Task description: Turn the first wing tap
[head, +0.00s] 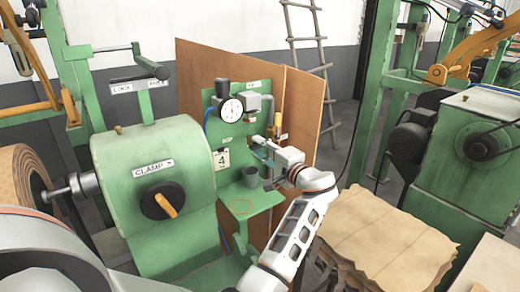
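I cannot tell for sure which fitting is the first wing tap. My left gripper (259,150) is at the lower right of the panel, beside these fittings. Its fingers are small and partly merge with the panel, so I cannot tell whether they are open or touch a tap. My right gripper is not in view.
A green machine with a CLAMP knob (162,201) stands left of the panel. Brown boards (305,105) stand behind. A stack of brown sheets (385,240) lies at right.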

